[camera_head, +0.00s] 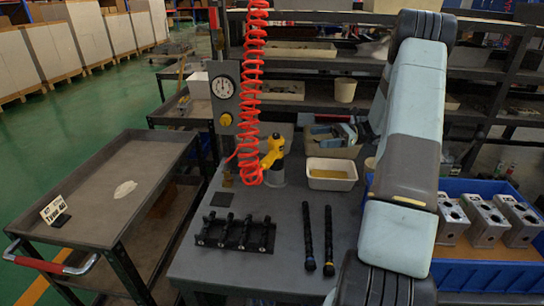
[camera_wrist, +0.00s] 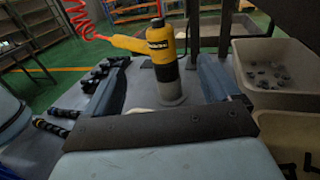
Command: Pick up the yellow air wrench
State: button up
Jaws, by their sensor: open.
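The yellow air wrench (camera_head: 271,153) stands upright on a grey round holder (camera_head: 274,177) near the back of the workbench, with the red coiled hose (camera_head: 251,90) running up from it. In the wrist view, the wrench (camera_wrist: 161,48) is ahead of my gripper (camera_wrist: 160,72), roughly centred between the two open fingers. My gripper (camera_head: 318,131) is to the right of the wrench in the head view, apart from it, with nothing held.
A cream bin (camera_head: 332,174) stands right of the wrench, with another bin behind. A gauge post (camera_head: 223,95) rises behind left. A black rack (camera_head: 235,233) and two black rods (camera_head: 308,238) lie in front. A blue crate of metal blocks (camera_head: 470,272) is at right.

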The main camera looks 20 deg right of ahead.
send_near(283, 141)
jog(key=w+a, duration=0.2)
jog(key=a, duration=0.1)
jog(key=shift+w+a+f, duration=0.15)
jog(key=shift+a+f, duration=0.05)
jog(key=shift+a, duration=0.85)
jog(key=shift+w+a+f, duration=0.15)
jog(key=shift+a+f, duration=0.05)
jog(key=shift+a, duration=0.8)
jog(key=shift+w+a+f, duration=0.15)
jog(key=shift+a+f, duration=0.05)
jog(key=shift+a, duration=0.85)
jog(key=shift+r, duration=0.1)
jog(key=c, duration=1.6)
